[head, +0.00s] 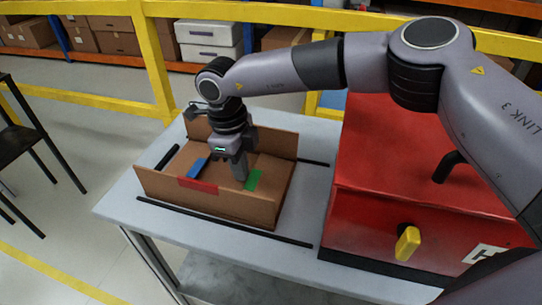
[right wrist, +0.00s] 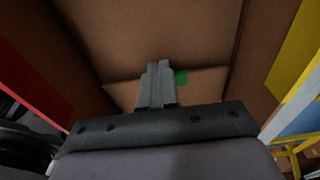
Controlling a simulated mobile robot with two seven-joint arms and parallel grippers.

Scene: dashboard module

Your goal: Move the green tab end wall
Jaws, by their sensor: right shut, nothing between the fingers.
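An open cardboard box (head: 230,208) sits on the table. The green tab (head: 253,180) is on the cardboard at the box's right end, and the brown panel (head: 272,178) around it looks folded inward. The green tab also shows in the right wrist view (right wrist: 181,77), just beside the fingertips. My right gripper (head: 240,176) points down over the box, shut and empty, its fingertips close to the green tab. I cannot tell whether they touch the panel. My left gripper is not in view.
A blue tab (head: 195,168) and a red tab (head: 198,185) mark other parts of the box. Black strips (head: 220,222) lie on the grey table (head: 120,208). A large red cabinet (head: 385,190) with a yellow handle (head: 407,243) stands close on the right. Yellow railings are behind.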

